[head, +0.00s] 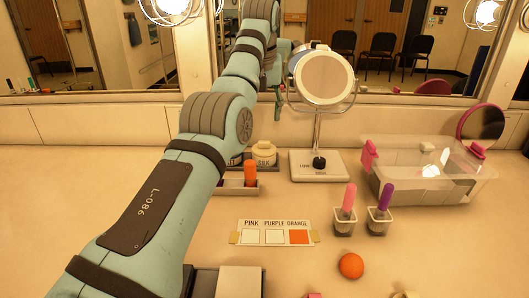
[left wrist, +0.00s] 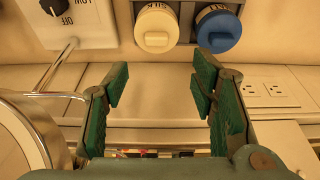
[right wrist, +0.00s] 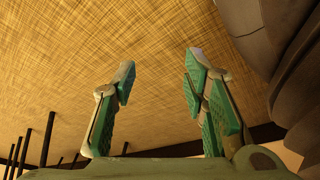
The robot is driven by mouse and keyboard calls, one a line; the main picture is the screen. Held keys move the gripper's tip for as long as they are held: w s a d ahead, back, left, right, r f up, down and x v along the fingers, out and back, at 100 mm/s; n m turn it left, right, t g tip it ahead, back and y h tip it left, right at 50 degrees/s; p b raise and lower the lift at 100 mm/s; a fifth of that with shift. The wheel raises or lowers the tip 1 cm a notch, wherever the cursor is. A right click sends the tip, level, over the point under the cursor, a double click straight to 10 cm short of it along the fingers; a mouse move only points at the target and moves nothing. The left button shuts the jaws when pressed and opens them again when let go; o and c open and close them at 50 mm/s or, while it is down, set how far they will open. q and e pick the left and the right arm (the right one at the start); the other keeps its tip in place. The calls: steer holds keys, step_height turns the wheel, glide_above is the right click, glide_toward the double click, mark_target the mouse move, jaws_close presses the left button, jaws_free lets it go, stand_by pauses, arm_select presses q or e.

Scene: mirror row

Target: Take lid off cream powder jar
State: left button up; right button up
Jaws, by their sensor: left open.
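The cream powder jar (head: 264,152) stands at the back of the counter, left of the round mirror, with its lid on. It also shows at the top of the left wrist view (left wrist: 156,28), label upside down, next to a blue-lidded jar (left wrist: 218,30). My left gripper (left wrist: 157,88) is open and empty, its fingers apart from the cream jar, which lies beyond the fingertips. In the head view my left arm covers part of the area around the jars. My right gripper (right wrist: 160,75) is open and empty, with a woven surface behind it.
A round mirror on a switch base (head: 318,166) stands right of the jar. An orange stick (head: 250,173) sits in a tray in front.

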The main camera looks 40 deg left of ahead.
mark_target(264, 141)
arm_select(q)
steer(key=f, duration=0.1)
steer(key=w+f, duration=0.1)
steer(key=f, duration=0.1)
steer(key=shift+w+f, duration=0.1)
steer(key=shift+w, duration=0.1)
steer(key=shift+w+f+b, duration=0.1)
steer(key=shift+f+b, duration=0.3)
steer(key=b+x, duration=0.2)
steer(key=x, duration=0.1)
steer(key=b+x, duration=0.1)
steer(key=shift+s+f, duration=0.35)
arm_select(e)
step_height(264, 141, up, 8)
steer(key=w+a+n, duration=0.1)
steer(key=w, duration=0.1)
steer(key=shift+w+g, duration=0.3)
steer(key=shift+g, duration=0.1)
arm_select(q)
steer(key=c, duration=1)
